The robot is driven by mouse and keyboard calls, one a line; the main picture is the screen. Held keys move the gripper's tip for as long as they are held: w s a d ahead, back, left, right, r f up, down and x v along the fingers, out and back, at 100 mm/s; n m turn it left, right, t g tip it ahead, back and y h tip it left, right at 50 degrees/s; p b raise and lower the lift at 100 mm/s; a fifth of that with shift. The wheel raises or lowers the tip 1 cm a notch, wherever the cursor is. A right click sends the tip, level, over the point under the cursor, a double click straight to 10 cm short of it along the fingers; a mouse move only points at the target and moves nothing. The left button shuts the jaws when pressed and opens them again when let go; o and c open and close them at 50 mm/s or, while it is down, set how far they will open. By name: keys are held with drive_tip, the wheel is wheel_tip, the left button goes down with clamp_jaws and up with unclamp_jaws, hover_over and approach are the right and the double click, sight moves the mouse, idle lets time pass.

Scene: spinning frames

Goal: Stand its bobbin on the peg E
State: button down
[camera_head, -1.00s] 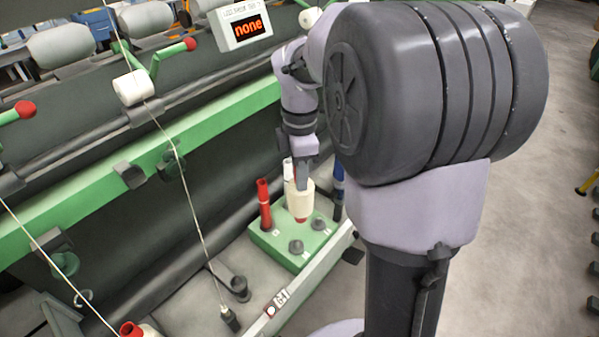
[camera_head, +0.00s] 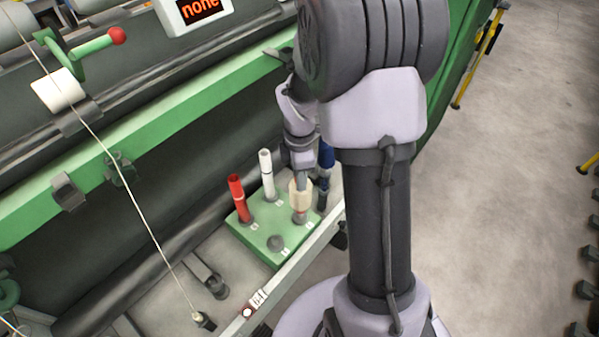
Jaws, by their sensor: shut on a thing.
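My gripper (camera_head: 301,176) is shut on a cream bobbin (camera_head: 300,196) with a reddish lower end. The bobbin is roughly upright at the right side of the green peg board (camera_head: 248,233). Its lower end is at or just above a grey peg (camera_head: 299,218); I cannot tell whether they touch. Another grey peg (camera_head: 276,243) at the front of the board is bare. The small labels by the pegs are too small to read, so I cannot tell which is E.
A red tube (camera_head: 238,197), a white tube (camera_head: 267,174) and a blue tube (camera_head: 326,158) stand around the board. A pale rail (camera_head: 290,272) runs along its front. The green machine beam (camera_head: 150,150) lies behind.

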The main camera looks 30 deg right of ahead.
drive_tip(key=shift+f+b, duration=1.6)
drive_tip(key=shift+f, duration=1.2)
drive_tip(key=shift+s+f+b, duration=0.1)
drive_tip(key=shift+f+b, duration=0.2)
drive_tip(key=shift+f, duration=0.05)
drive_tip(key=c, duration=1)
unclamp_jaws()
wheel_tip(320, 180, up, 18)
drive_tip(key=p, duration=0.7)
drive_tip(key=shift+f, duration=0.15)
